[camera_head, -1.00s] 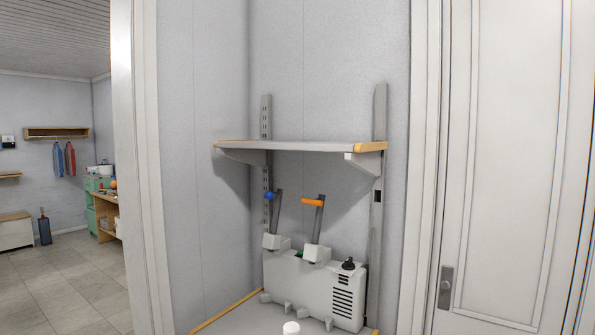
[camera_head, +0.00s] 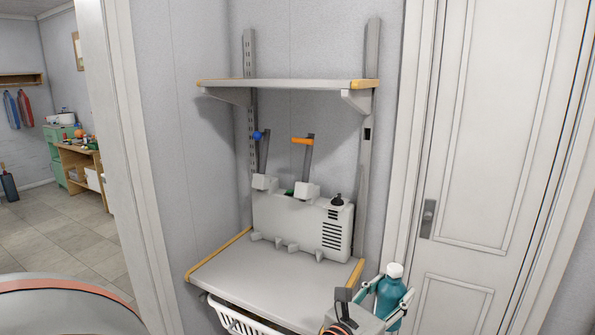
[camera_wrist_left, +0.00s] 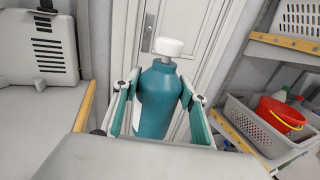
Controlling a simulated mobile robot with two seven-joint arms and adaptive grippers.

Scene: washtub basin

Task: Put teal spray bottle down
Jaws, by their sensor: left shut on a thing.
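The teal spray bottle (camera_head: 390,296) with a white cap is at the lower right of the head view, upright or nearly so. It also fills the middle of the left wrist view (camera_wrist_left: 160,100). My left gripper (camera_head: 394,300) is shut on the bottle, with a finger on each side of it. The gripper and bottle are just right of the lower grey shelf (camera_head: 270,283), near its wood-edged right side. The bottle's lower part is hidden. My right gripper is not in view.
A grey appliance (camera_head: 305,225) with two levers stands at the back of the lower shelf; the front is clear. An upper shelf (camera_head: 290,86) hangs above. A white basket (camera_head: 240,318) sits below. In the wrist view, a red bucket (camera_wrist_left: 282,113) is in a grey basket (camera_wrist_left: 250,128).

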